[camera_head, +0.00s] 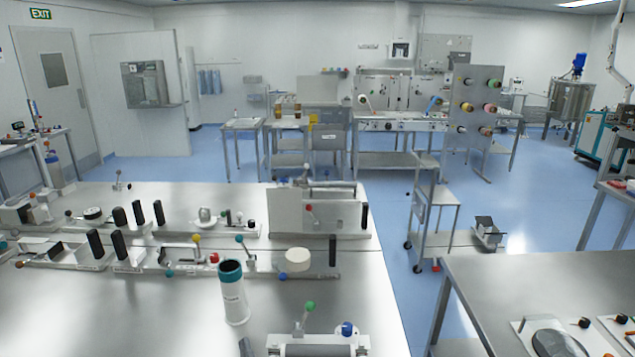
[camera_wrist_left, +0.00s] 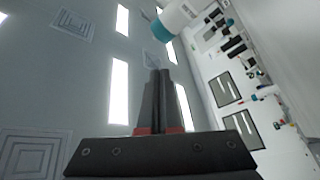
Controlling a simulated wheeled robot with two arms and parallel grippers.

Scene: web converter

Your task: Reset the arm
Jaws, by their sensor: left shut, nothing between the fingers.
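My left gripper (camera_head: 245,347) shows only as a small dark tip at the bottom edge of the head view, in front of the white canister. In the left wrist view its two dark fingers (camera_wrist_left: 158,78) are together with nothing between them. They point toward ceiling lights and the wall, so the gripper looks tilted upward. The rest of my left arm is hidden below the head view. My right gripper is in neither view.
A white canister with a teal rim (camera_head: 234,300) stands upright on the steel table (camera_head: 150,315), close beyond the gripper tip; it also shows in the left wrist view (camera_wrist_left: 180,18). A roller fixture (camera_head: 318,348) is to the right. Fixtures with levers line the table's far side.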

